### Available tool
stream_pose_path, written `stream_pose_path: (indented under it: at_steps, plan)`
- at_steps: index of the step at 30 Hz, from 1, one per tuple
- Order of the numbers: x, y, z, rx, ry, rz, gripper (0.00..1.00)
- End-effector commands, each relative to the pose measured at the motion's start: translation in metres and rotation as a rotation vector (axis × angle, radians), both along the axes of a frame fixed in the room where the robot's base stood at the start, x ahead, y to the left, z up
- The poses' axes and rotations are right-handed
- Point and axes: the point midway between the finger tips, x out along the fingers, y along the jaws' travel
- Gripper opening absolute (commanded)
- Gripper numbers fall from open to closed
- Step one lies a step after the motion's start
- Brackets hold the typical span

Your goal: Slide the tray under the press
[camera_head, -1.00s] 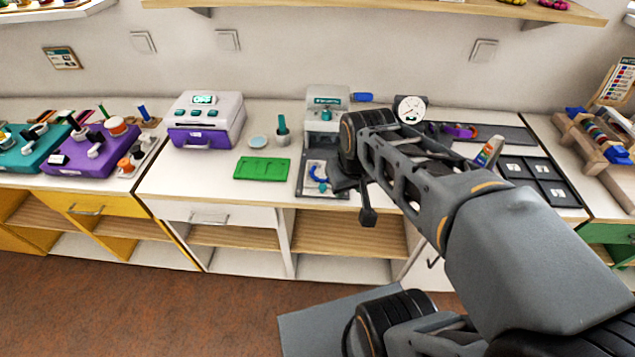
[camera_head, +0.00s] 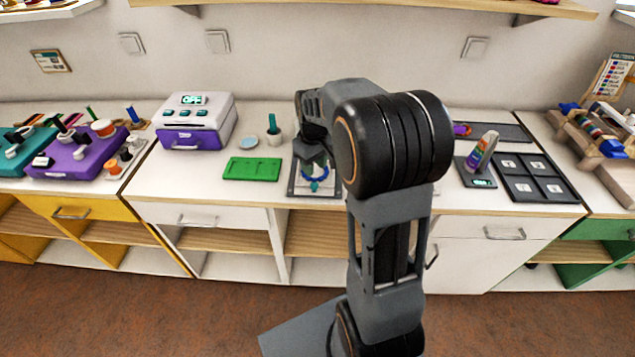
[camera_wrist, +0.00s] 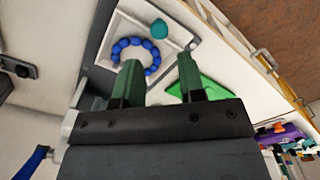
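The white tray (camera_head: 301,185) lies on the grey base of the press, in front of its body. It holds a ring of blue beads with a teal bead; the wrist view shows the tray (camera_wrist: 132,28) and ring (camera_wrist: 120,46) closely. My gripper (camera_head: 314,166) is over the tray's rear part. In the wrist view my gripper (camera_wrist: 160,62) has its two green fingers apart with nothing held between them; I cannot tell whether they touch the tray. The press body is mostly hidden behind my arm in the head view; its blue handle (camera_wrist: 31,162) shows in the wrist view.
A purple and white machine (camera_head: 197,122) stands further left. Dark pads (camera_head: 538,178) and a rainbow-marked device (camera_head: 482,155) are at the right. Bare counter lies before the purple machine.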

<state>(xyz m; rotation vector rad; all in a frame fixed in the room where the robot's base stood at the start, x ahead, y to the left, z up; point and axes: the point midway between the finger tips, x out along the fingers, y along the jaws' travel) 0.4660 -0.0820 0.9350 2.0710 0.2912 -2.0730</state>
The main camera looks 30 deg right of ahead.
Motion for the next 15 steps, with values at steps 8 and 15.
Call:
stream_pose_path:
  at_steps: [8,15]
  plan:
    - [-0.001,-0.003,-0.049,0.000,0.003,-0.007,0.37]
    - [-0.001,-0.004,-0.070,0.000,0.000,-0.009,0.37]
